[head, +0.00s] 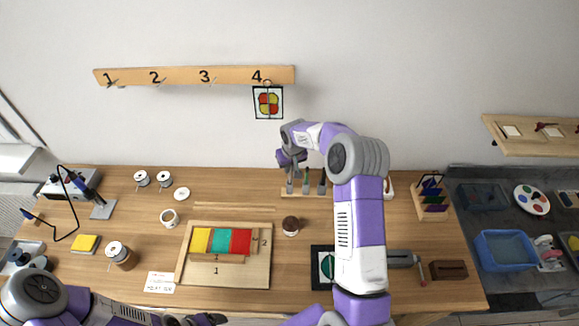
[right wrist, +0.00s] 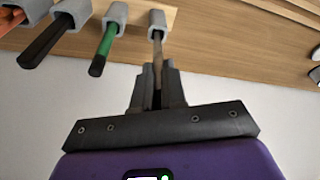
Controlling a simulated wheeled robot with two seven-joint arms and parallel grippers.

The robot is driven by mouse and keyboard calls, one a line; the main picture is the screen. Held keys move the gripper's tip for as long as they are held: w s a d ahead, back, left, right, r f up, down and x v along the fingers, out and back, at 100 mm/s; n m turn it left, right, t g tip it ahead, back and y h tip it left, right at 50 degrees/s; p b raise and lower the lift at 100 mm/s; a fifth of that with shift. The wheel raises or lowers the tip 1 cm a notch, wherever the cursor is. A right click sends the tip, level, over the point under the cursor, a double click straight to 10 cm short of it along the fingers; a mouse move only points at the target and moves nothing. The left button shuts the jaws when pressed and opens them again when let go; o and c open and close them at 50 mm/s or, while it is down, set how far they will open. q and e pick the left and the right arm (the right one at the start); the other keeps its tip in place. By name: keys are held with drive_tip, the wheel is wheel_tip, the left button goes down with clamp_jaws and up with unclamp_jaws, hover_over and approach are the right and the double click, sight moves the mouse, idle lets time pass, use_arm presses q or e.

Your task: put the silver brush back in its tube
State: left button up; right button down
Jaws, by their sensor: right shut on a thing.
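My right gripper (head: 290,164) is over the left end of a wooden rack (head: 300,193) of grey tubes at the back of the bench. In the right wrist view its fingers (right wrist: 157,88) are shut on a thin brownish-grey stick, apparently the silver brush (right wrist: 157,52). The brush's far end meets the mouth of a grey tube (right wrist: 158,19), in line with it; how deep it sits I cannot tell. Handles in black (right wrist: 48,38), green (right wrist: 102,50) and orange (right wrist: 10,20) stand in neighbouring tubes. My left gripper (head: 205,319) is at the bottom edge, its jaws unclear.
A brown round pot (head: 290,226) stands in front of the rack. A wooden board with coloured glass panes (head: 222,240) lies left of centre. A rack of coloured plates (head: 431,196) stands at right.

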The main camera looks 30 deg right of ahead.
sight(289, 179)
drive_tip(key=shift+s+b+x, duration=0.2)
drive_tip(key=shift+b+x, duration=0.65)
drive_tip(key=shift+x, duration=0.05)
drive_tip(key=shift+s+b+x, duration=0.2)
drive_tip(key=shift+b+x, duration=0.6)
drive_tip(key=shift+x, duration=0.1)
idle(0.8)
drive_tip(key=shift+a+f, duration=0.1)
drive_tip(key=c, duration=1.1)
unclamp_jaws()
drive_tip(key=shift+o, duration=0.3)
drive_tip(key=o, duration=0.4)
drive_tip(key=shift+w+p+v, duration=0.25)
drive_tip(key=shift+p+v, duration=0.45)
drive_tip(key=shift+v, duration=0.45)
drive_tip(key=shift+w+p+v, duration=0.25)
drive_tip(key=shift+p+v, duration=0.4)
drive_tip(key=shift+v, duration=0.5)
drive_tip(key=shift+w+p+v, duration=0.3)
drive_tip(key=shift+p+v, duration=0.4)
drive_tip(key=shift+v, duration=0.45)
